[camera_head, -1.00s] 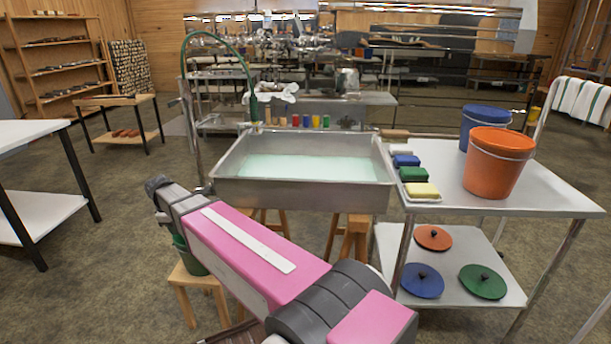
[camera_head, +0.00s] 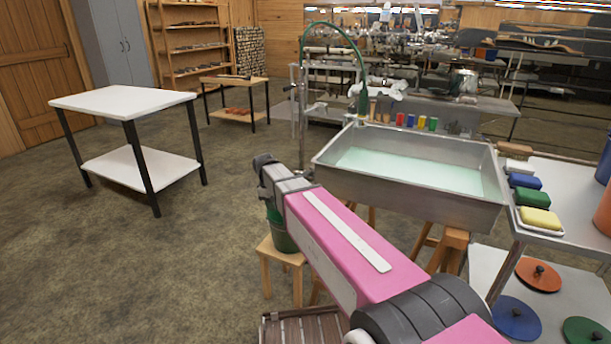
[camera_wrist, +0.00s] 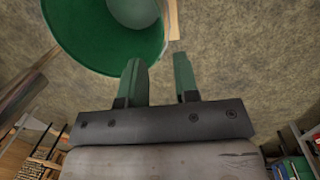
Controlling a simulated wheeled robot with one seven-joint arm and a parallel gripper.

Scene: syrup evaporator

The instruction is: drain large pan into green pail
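The large pan (camera_head: 470,207) is a grey metal basin with pale green liquid in it, on wooden legs at centre right in the head view. The green pail (camera_head: 284,240) stands on a small wooden stool below the pan's left end, partly hidden by my arm. In the wrist view the pail (camera_wrist: 100,52) is at the upper left, its open mouth partly cut off by the frame.
A green hose (camera_head: 350,45) arches over the pan's far left corner. A metal table (camera_head: 570,205) with coloured blocks and lids stands right of the pan. A white table (camera_head: 125,100) stands at the left. The floor between it and the stool is clear.

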